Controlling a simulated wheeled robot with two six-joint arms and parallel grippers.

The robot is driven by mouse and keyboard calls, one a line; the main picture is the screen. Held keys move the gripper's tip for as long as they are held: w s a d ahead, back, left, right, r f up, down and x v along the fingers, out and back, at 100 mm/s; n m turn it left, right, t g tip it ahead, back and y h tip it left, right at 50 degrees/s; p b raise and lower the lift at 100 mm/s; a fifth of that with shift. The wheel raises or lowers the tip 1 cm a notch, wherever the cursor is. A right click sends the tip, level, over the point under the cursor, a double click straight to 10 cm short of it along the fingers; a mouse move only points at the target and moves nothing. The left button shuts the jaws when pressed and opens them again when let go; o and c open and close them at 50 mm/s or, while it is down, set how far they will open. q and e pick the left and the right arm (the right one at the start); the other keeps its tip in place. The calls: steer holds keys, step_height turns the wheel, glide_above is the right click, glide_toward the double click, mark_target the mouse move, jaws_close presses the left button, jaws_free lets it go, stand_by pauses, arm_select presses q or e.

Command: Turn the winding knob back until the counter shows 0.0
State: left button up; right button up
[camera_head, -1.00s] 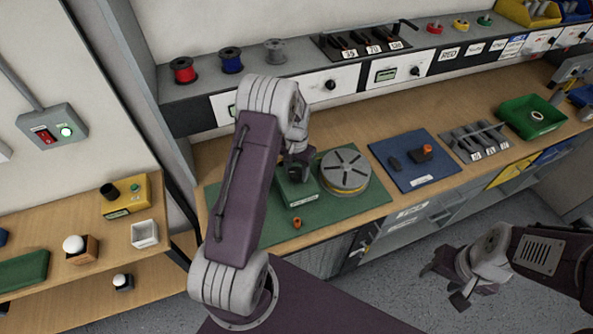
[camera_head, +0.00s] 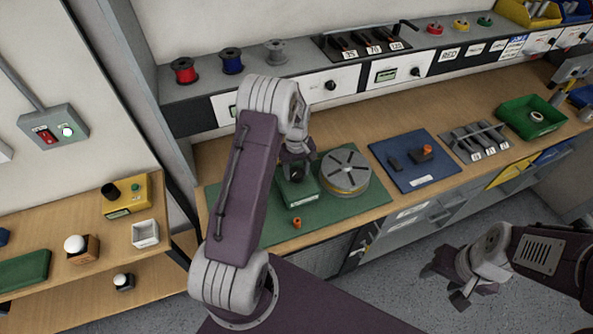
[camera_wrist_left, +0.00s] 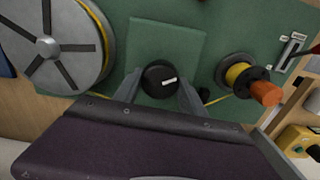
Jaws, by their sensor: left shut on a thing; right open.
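The winder is a green box (camera_head: 299,192) on a green mat (camera_head: 362,205), with a large grey slotted disc (camera_head: 345,168) beside it. The black winding knob (camera_wrist_left: 158,84) with a white mark sits on the box top in the left wrist view. My left gripper (camera_head: 297,172) comes down over the box, its fingers (camera_wrist_left: 160,92) shut on the knob from both sides. The counter window (camera_head: 302,200) is on the box front, but its digits are too small to read. My right gripper (camera_head: 444,284) is open and empty over the floor at lower right.
An orange-tipped spool (camera_wrist_left: 238,75) with yellow wire stands on the mat near the box; its orange end (camera_head: 297,222) shows in the head view. A blue mat (camera_head: 405,180) with small parts lies right of the winder. The shelf (camera_head: 213,90) runs behind.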

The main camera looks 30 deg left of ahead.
mark_target(297, 172)
arm_select(q)
steer(key=n, duration=0.4)
steer(key=shift+n, duration=1.8)
steer(key=shift+n, duration=0.3)
steer(key=o, duration=1.4)
steer(key=shift+c, duration=0.2)
steer(key=shift+r, duration=0.1)
step_height(297, 172, up, 9)
steer(key=shift+r+b, duration=0.1)
steer(key=shift+b, duration=0.6)
